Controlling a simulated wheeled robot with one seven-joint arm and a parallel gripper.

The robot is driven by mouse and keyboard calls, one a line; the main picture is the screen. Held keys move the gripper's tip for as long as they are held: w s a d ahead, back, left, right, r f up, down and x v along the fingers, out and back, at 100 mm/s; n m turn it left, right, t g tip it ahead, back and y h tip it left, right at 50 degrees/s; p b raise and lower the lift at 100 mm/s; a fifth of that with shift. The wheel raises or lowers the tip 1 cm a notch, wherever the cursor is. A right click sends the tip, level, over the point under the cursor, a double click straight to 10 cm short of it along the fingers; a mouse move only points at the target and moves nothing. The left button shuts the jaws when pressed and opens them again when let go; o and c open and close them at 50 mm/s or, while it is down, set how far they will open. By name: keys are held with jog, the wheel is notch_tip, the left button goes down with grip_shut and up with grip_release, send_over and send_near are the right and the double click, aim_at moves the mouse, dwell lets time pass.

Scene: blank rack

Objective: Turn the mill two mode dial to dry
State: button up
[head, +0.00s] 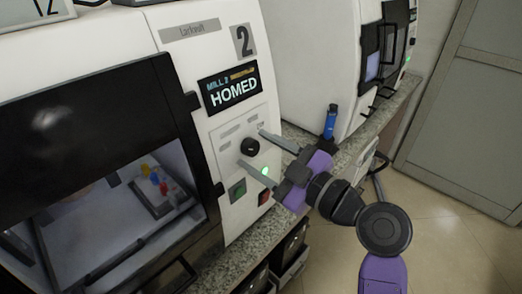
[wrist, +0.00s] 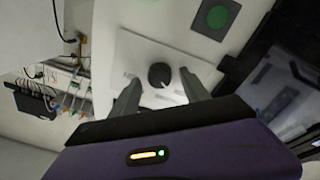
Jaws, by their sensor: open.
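The mode dial (head: 250,146) is a round black knob on the white front panel of mill two (head: 228,185). It also shows in the wrist view (wrist: 160,75), with a pale pointer mark on its lower left part. My gripper (head: 255,150) is at the panel with its fingers apart, one above right of the dial and one below it in the head view. In the wrist view the fingers (wrist: 162,88) stand on either side of the dial with gaps. The dial's printed labels are too small to read.
The mill's dark door (head: 100,170) is left of the panel.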

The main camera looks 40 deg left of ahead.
grip_shut()
